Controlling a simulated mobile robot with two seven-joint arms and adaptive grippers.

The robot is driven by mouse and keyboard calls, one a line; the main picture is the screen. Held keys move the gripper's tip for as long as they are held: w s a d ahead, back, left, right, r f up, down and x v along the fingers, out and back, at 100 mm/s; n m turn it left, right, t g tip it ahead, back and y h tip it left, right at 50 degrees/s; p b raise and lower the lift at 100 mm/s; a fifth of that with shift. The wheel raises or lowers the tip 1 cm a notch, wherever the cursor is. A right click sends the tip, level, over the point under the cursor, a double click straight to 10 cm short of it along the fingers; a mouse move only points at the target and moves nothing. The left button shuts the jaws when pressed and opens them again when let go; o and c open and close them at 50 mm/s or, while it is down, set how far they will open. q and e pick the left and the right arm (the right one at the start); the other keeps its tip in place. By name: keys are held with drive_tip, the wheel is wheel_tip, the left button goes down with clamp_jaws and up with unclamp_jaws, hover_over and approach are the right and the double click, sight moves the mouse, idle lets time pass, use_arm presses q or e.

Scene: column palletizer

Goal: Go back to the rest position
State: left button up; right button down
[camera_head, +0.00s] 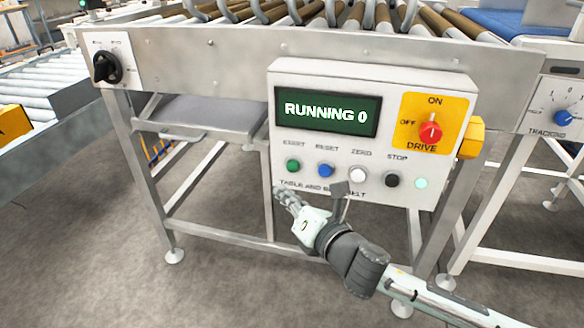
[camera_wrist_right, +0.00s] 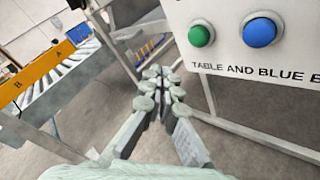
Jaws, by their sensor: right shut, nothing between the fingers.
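My right gripper (camera_head: 281,193) is shut and empty. In the head view it is just below and left of the lower edge of the white control panel (camera_head: 375,90), and its arm comes in from the lower right. In the right wrist view the shut fingers (camera_wrist_right: 163,75) point ahead over the floor, left of the green button (camera_wrist_right: 201,35) and blue button (camera_wrist_right: 259,32). The fingers appear apart from the panel. My left gripper is in neither view.
The panel display (camera_head: 328,111) reads "RUNNING 0". A red drive knob (camera_head: 430,132) sits on a yellow plate. A black rotary switch (camera_head: 107,67) is at the left on the roller conveyor frame (camera_head: 220,55). Grey floor (camera_head: 215,285) is open below. A yellow box (camera_head: 14,121) is at the far left.

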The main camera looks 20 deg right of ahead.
drive_tip(key=s+d+f+m+g+h, duration=0.3)
drive_tip(key=s+d+f+m, duration=0.1)
drive_tip(key=f+m, duration=0.5)
drive_tip(key=s+d+f+m+g+h, duration=0.25)
drive_tip(key=d+f+m, duration=0.25)
drive_tip(key=f+m, duration=0.3)
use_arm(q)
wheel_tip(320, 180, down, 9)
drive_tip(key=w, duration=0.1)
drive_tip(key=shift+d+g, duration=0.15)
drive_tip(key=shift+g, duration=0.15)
use_arm(e)
drive_tip(key=s+d+f+m+g, duration=0.1)
drive_tip(key=s+f+m+g, duration=0.6)
drive_tip(key=s+f+m, duration=0.5)
drive_tip(key=s+f+y, duration=0.1)
drive_tip(key=s, duration=0.4)
drive_tip(key=shift+d, duration=0.3)
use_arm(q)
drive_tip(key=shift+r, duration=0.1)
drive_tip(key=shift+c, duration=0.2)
use_arm(e)
drive_tip(key=shift+g, duration=0.25)
